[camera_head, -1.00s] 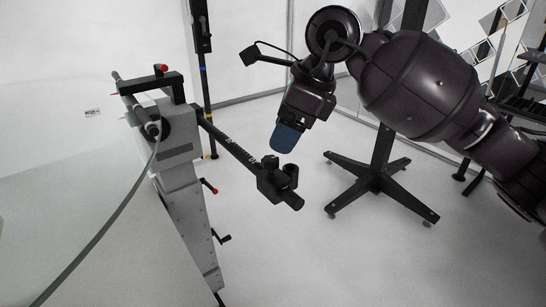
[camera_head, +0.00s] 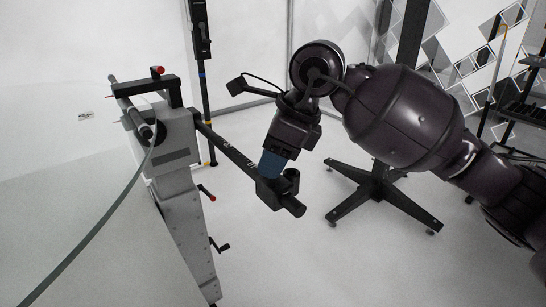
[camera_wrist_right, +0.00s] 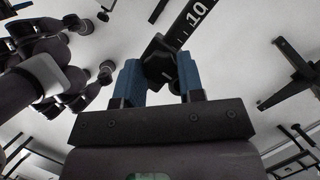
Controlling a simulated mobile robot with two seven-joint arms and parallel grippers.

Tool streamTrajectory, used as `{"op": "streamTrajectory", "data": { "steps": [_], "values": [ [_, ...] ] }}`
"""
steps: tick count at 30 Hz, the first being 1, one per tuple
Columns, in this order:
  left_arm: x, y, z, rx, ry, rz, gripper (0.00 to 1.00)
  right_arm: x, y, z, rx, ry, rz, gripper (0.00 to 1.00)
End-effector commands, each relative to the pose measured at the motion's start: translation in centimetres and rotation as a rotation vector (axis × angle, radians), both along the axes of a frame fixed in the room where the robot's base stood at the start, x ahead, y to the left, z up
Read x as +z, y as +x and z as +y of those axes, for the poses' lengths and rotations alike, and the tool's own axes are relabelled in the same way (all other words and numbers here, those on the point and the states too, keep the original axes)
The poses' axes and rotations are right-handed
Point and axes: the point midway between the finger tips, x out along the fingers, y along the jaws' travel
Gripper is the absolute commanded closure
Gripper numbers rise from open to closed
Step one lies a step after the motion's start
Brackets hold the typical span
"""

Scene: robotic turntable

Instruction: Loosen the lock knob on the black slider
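The black slider (camera_head: 268,194) sits near the outer end of a black bar (camera_head: 232,152) that sticks out from the grey turntable column. A dark round knob (camera_head: 292,176) stands on its right side. My right gripper (camera_head: 271,165) comes down from above, its blue fingertips at the slider and hiding part of it. In the right wrist view, its two blue fingers (camera_wrist_right: 159,80) stand apart with the dark slider part (camera_wrist_right: 158,58) between their tips. Whether the fingers touch it cannot be told.
The grey column (camera_head: 183,210) with red-tipped handles and a crank (camera_head: 220,246) stands left of the gripper. A glass plate edge (camera_head: 95,232) curves at the left. A black stand (camera_head: 383,190) stands on the floor to the right. The floor below the bar is clear.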

Motion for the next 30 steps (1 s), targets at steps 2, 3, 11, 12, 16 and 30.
{"op": "streamTrajectory", "data": {
  "steps": [2, 3, 11, 12, 16, 30],
  "values": [
    [-0.03, -0.02, 0.02, 0.000, 0.000, 0.001, 0.57, -0.02, -0.01, 0.00, 0.000, 0.000, 0.001, 0.86],
    [-0.03, -0.02, 0.02, 0.000, 0.000, 0.001, 0.57, -0.03, -0.01, -0.01, 0.000, 0.000, 0.001, 0.88],
    [0.17, 0.07, 0.06, -0.003, 0.004, 0.001, 0.57, 0.07, 0.00, -0.01, 0.032, 0.000, 0.001, 0.88],
    [0.24, 0.09, 0.07, -0.004, 0.006, 0.001, 0.57, 0.10, 0.02, -0.01, 0.046, 0.000, 0.001, 0.88],
    [0.43, 0.14, 0.09, -0.006, 0.013, 0.010, 0.57, 0.25, 0.03, 0.00, 0.111, 0.000, -0.001, 0.88],
    [0.08, -0.22, 0.18, -0.005, 0.013, 0.044, 0.57, 0.04, 0.28, 0.05, 0.526, -0.001, 0.003, 0.88]
  ]
}}
